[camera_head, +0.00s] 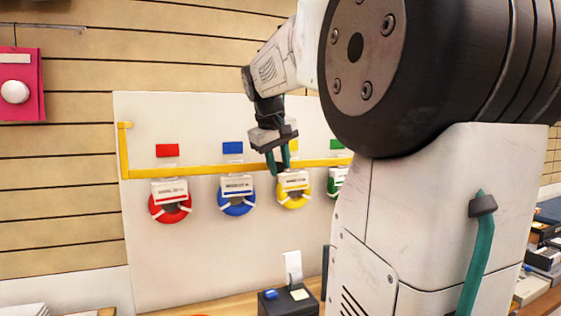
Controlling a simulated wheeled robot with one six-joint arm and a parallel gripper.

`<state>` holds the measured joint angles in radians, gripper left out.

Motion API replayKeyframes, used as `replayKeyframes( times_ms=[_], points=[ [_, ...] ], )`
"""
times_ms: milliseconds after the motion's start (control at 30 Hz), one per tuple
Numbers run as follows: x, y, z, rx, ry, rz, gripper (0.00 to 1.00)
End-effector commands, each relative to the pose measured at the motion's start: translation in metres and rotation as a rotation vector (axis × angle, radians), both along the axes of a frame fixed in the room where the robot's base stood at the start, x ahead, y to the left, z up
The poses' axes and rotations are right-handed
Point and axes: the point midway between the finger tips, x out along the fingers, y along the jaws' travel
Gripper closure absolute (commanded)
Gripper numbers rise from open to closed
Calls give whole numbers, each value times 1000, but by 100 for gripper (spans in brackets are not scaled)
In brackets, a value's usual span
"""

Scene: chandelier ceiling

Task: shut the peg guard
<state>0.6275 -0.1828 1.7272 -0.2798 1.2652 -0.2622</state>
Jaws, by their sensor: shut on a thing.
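The peg guard (208,169) looks to be the long yellow bar running across the white board, with a short yellow upright at its left end. Its right end is hidden behind my arm. My gripper (279,168) is at the bar, right of the middle of its visible length, with its teal fingers pointing down. It is shut on the bar, though a dark part between the fingertips hides the exact contact. Red (170,214), blue (236,206) and yellow (294,200) rings with white tags hang just below the bar. A green ring (333,186) is partly hidden by my arm.
Red (167,150), blue (232,147) and green (337,144) labels sit above the bar on the white board (200,260). A black box (288,300) with a paper slip stands on the wooden counter below. A pink folder (20,85) hangs at far left.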

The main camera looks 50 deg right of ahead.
Motion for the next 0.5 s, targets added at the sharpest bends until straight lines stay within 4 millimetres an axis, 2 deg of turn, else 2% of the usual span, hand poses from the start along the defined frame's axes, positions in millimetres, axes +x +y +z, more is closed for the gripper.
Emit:
replayKeyframes(
  times_ms=[33, 233, 267, 300, 500],
  points=[
    [1, 2, -9, 18, 12, 2, 100],
    [2, 2, -9, 19, 12, 2, 100],
    [2, 2, -9, 20, 12, 3, 64],
    [2, 2, -9, 19, 11, 2, 53],
    [1, 0, -6, 13, 6, 0, 51]
  ],
)
